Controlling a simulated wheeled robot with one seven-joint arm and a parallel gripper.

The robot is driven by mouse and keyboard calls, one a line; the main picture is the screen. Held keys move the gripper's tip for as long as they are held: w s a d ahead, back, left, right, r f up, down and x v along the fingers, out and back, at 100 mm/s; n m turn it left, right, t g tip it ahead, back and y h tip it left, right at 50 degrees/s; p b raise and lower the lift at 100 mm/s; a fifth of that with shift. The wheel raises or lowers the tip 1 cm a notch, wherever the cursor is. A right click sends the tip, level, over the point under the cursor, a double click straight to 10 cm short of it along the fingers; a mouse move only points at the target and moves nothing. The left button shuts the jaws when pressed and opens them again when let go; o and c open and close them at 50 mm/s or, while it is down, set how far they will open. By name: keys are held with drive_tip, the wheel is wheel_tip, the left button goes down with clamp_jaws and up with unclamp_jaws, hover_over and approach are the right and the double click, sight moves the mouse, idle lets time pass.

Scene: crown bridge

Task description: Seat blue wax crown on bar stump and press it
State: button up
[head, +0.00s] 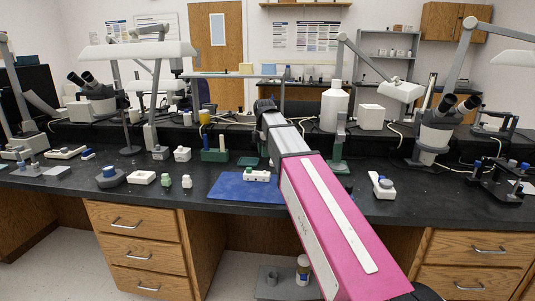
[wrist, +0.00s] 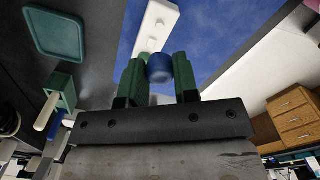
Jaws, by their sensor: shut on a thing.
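In the wrist view, my gripper (wrist: 159,72) has its two green fingers shut on the blue wax crown (wrist: 159,68), a small rounded blue piece between the tips. The white bar (wrist: 158,20) lies beyond it on the blue mat (wrist: 205,30), with small stumps along its top. The crown overlaps the bar's near end in this view; I cannot tell whether it touches a stump. In the head view, the bar (head: 257,176) lies on the mat (head: 230,191) beside my pink arm. My fingers and the held crown are not clearly visible there.
A green block (head: 215,154) with upright sticks and a flat green tray (head: 248,161) stand behind the mat. A green-based stand (head: 338,150) is right of my arm. Small jars and white blocks sit left of the mat. A microscope (head: 436,130) stands at right.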

drive_tip(key=shift+d, duration=0.1)
drive_tip(key=shift+f, duration=0.15)
drive_tip(key=shift+f, duration=2.75)
drive_tip(key=shift+f, duration=1.05)
drive_tip(key=shift+r, duration=0.3)
drive_tip(key=shift+r, duration=0.45)
drive_tip(key=shift+f, duration=0.7)
idle(1.1)
